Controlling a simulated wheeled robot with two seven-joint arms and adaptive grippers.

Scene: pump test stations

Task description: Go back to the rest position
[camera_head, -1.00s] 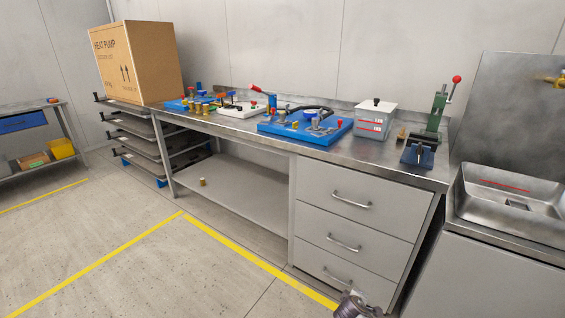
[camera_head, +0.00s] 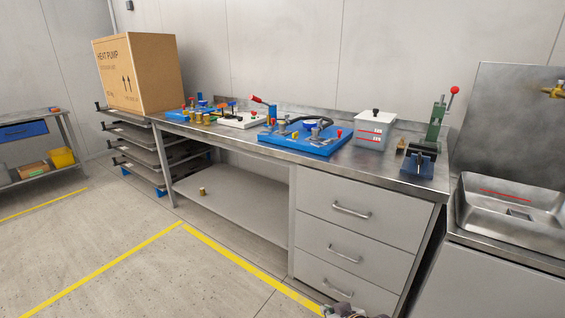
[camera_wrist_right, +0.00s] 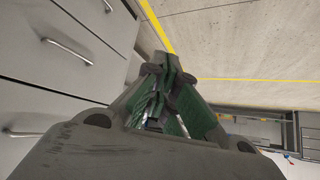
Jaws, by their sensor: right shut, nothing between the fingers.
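My right gripper (camera_wrist_right: 168,65) is in the right wrist view, its green-padded fingers together with nothing between them. It hangs in free air over the floor, beside the drawer fronts at the left of that view. In the head view only a small grey part of my own arm shows at the bottom edge, in front of the lowest drawer. My left gripper is in neither view.
The steel workbench (camera_head: 385,176) carries blue pump boards (camera_head: 305,138), a white lidded container (camera_head: 374,130) and a green press (camera_head: 436,122). A cardboard box (camera_head: 140,72) stands left, a sink (camera_head: 515,210) right. A brass piece (camera_head: 202,191) sits on the lower shelf. Floor in front is clear.

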